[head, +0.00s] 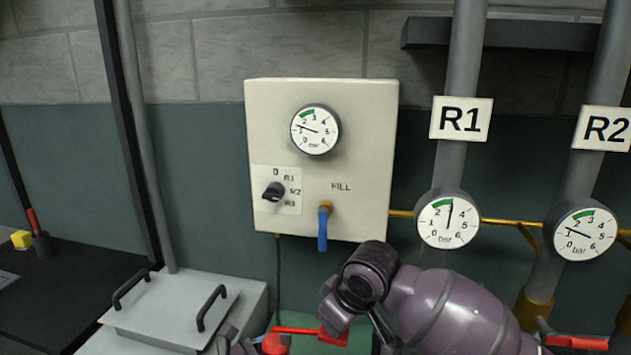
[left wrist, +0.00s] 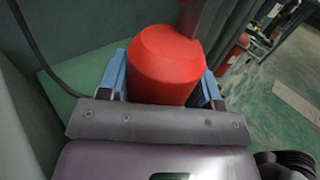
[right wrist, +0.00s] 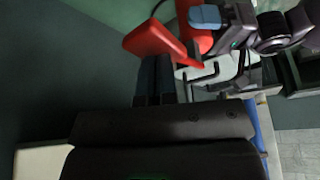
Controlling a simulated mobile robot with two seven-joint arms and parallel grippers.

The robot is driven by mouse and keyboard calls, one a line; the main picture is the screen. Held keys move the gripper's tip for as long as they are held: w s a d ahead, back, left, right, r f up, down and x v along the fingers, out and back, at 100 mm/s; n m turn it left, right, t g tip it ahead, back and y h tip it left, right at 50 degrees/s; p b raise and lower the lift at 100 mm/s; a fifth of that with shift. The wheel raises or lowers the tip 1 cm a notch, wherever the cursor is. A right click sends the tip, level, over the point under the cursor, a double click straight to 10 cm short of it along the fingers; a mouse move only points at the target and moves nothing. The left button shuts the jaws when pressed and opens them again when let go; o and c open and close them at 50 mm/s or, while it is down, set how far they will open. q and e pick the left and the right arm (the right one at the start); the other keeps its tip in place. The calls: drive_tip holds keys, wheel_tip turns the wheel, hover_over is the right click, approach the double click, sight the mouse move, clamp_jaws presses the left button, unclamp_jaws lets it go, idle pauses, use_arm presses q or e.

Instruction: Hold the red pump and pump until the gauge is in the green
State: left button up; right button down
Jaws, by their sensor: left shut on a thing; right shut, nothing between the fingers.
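The red pump (left wrist: 165,60) fills the space between the blue fingers of my left gripper (left wrist: 162,85), which is shut on it. In the head view the pump body (head: 275,344) shows at the bottom edge, with its red lever (head: 297,330) reaching right. My right gripper (right wrist: 154,75) is shut and empty, close to the red lever (right wrist: 165,48) in the right wrist view; I cannot tell whether they touch. The panel gauge (head: 315,130) has its needle left of the green arc, between 1 and 2.
The R1 gauge (head: 448,218) needle stands near 3, by the end of its green arc. The R2 gauge (head: 581,229) needle is below green. A grey lidded box (head: 170,308) with black handles stands at lower left. A red valve handle (head: 577,342) is at lower right.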

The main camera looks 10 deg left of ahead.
drive_tip(key=shift+d+r, duration=0.1)
drive_tip(key=shift+r, duration=2.95)
drive_tip(key=shift+r, duration=0.1)
drive_tip(key=shift+f, duration=2)
drive_tip(key=shift+f, duration=2.45)
drive_tip(key=shift+r, duration=4.35)
